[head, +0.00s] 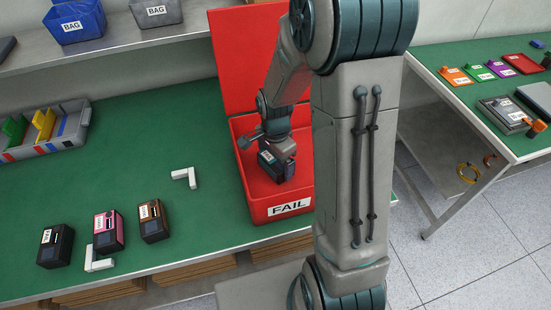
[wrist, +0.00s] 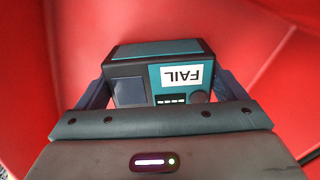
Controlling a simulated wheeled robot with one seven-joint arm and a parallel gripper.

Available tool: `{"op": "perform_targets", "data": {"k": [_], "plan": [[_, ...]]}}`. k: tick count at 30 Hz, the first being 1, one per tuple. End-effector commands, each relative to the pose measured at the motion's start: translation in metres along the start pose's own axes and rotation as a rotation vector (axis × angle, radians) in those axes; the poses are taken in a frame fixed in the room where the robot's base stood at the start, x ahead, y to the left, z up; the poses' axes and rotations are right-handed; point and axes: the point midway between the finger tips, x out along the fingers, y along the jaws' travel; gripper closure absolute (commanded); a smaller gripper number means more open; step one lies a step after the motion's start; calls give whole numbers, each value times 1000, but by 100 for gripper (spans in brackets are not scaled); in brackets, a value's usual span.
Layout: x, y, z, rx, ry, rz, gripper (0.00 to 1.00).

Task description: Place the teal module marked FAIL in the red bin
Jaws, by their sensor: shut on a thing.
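My gripper (wrist: 160,100) is shut on the teal module (wrist: 170,72), with one finger at each side of it. The module's white FAIL label reads upside down in the wrist view, beside a dark screen and a knob. In the head view the teal module (head: 268,158) hangs below my gripper (head: 280,160), inside the outline of the red bin (head: 262,205). The bin's lid stands open behind, and its front wall carries a FAIL label. Red surfaces surround the module in the wrist view. I cannot tell whether the module touches the bin floor.
Black (head: 56,246), pink (head: 109,234) and brown (head: 154,221) modules stand at the front left of the green table (head: 150,120). White corner brackets (head: 185,177) lie near them. A grey divided tray (head: 68,128) sits at the left. My arm hides the bin's right side.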

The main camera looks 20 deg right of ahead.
Motion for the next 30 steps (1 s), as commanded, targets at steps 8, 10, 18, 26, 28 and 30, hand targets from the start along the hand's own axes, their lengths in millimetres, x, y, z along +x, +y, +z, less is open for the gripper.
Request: {"op": "perform_targets", "data": {"k": [8, 10, 18, 26, 28, 30], "plan": [[1, 0, 0, -1, 1, -1, 37], [4, 0, 0, -1, 1, -1, 37], [3, 0, 0, -1, 0, 0, 0], [-18, -1, 0, -1, 3, -5, 0], [-32, -1, 0, -2, 4, -6, 0], [-48, -2, 0, -1, 4, -7, 0]]}}
